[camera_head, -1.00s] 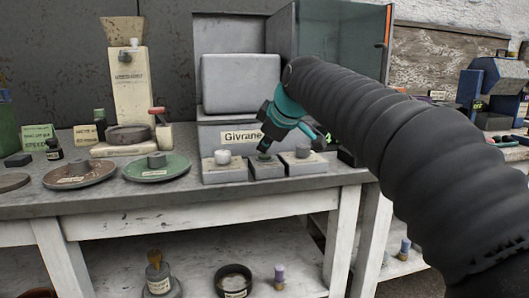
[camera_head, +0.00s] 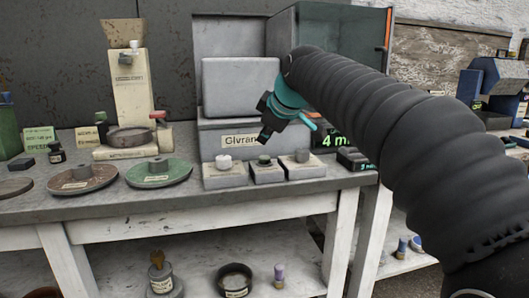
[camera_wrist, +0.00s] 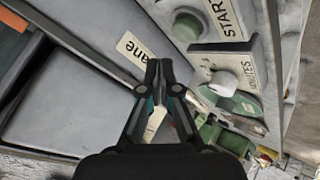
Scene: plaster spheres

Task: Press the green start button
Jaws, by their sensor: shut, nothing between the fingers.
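In the wrist view the green button (camera_wrist: 188,25) shows beside a "START" label (camera_wrist: 222,18).
Green (camera_head: 178,178) and brown (camera_head: 105,183) round plates lie to the left. A glass-panelled door (camera_head: 345,50) stands open behind my arm.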

